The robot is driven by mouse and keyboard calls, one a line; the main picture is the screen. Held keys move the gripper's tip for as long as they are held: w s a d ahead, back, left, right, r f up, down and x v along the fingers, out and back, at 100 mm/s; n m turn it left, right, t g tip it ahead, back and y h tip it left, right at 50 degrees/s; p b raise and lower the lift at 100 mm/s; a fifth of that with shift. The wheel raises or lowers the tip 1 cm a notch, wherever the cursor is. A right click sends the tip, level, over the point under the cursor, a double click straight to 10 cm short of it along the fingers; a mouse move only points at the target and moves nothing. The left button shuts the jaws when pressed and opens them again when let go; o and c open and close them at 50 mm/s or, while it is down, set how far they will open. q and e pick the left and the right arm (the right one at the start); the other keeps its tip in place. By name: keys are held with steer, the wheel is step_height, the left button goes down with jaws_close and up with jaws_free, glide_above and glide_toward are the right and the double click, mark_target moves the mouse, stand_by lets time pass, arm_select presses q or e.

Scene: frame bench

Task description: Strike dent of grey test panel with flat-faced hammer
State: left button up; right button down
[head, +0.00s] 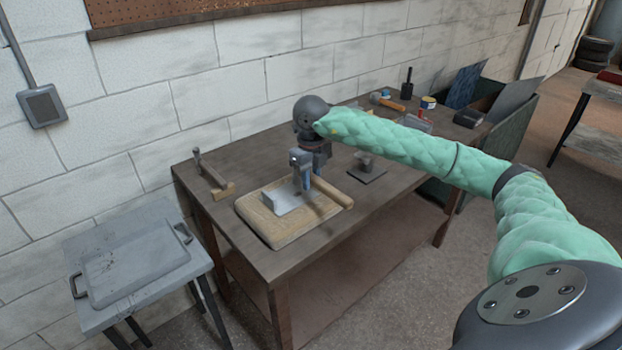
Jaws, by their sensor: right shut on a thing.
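The grey test panel (284,203), a small pale grey sheet, lies on a tan padded board (262,222) on the workbench. A hammer with a wooden handle (334,193) is over the board's right part, its grey-blue head (300,180) at the panel. My right gripper (318,165) comes down from above and is shut on the hammer, close behind its head. I cannot tell whether the hammer face touches the panel. The dent cannot be made out, and the head and gripper hide part of the panel. My left gripper is out of view.
A metal tool with a wooden part (213,175) stands at the bench's left end. A dark block on a plate (367,168) is right of the board. Several tools and tins lie at the far end. A side table holds a grey tray (136,262).

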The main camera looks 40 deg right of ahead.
steer(key=shift+b, duration=0.3)
stand_by(0.5)
steer(key=shift+f, duration=0.2)
step_height(320, 180, down, 5)
steer(key=b, duration=0.4)
steer(key=shift+r, duration=0.6)
step_height(320, 180, up, 8)
steer(key=p, duration=0.3)
steer(key=shift+f, duration=0.25)
